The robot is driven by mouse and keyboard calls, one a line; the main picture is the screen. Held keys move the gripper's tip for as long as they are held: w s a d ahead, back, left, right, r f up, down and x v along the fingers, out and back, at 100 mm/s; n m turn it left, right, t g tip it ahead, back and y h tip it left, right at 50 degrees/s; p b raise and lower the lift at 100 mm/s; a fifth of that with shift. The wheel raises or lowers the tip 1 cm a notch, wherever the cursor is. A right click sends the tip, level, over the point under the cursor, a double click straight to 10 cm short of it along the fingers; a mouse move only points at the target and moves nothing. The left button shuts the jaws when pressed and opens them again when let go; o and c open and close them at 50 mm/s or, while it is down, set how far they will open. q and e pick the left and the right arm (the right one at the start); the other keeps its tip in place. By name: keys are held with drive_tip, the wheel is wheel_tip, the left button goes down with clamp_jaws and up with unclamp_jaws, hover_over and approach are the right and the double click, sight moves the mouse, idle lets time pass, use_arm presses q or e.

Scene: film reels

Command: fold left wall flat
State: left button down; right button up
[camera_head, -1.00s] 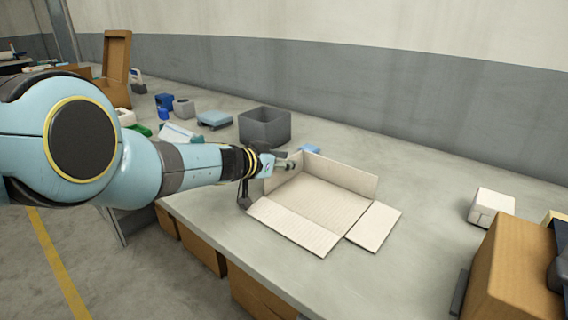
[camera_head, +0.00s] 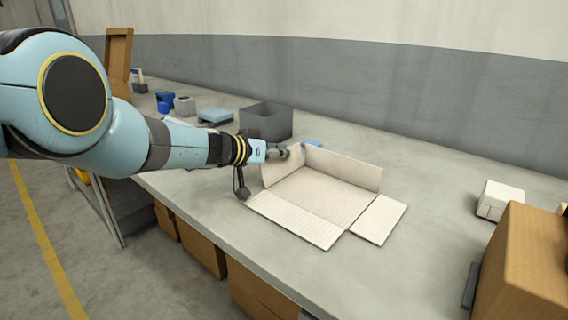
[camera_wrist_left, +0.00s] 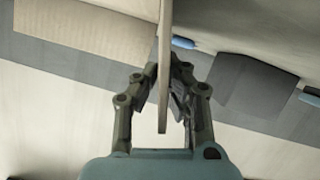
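The cardboard box (camera_head: 318,200) lies opened out on the table; its front flap (camera_head: 294,220) and right flap (camera_head: 378,220) lie flat. Its back wall (camera_head: 345,172) stands up. The left wall (camera_head: 278,172) also stands, partly hidden by my left gripper (camera_head: 284,152) at its upper edge. In the left wrist view, the left wall (camera_wrist_left: 164,55) shows edge-on between the fingertips of my left gripper (camera_wrist_left: 166,72), which close in on both its faces. My right gripper is out of view.
A grey open bin (camera_head: 266,122) stands behind the left wall, with a light-blue item (camera_head: 215,116) beside it. A white box (camera_head: 499,200) and a brown carton (camera_head: 526,262) are at the right. The table between is clear.

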use_arm(q)
drive_tip(key=a+f+n+h+b, duration=0.1)
drive_tip(key=b, duration=0.1)
drive_tip(key=shift+w+b, duration=0.35)
drive_tip(key=shift+b, duration=0.05)
drive_tip(key=shift+w+a+n+g+h+b, duration=0.2)
drive_tip(key=shift+a+n+g+h+b, duration=0.15)
drive_tip(key=shift+n+b, duration=0.65)
drive_tip(key=c, duration=1.5)
unclamp_jaws()
drive_tip(key=shift+r, duration=0.1)
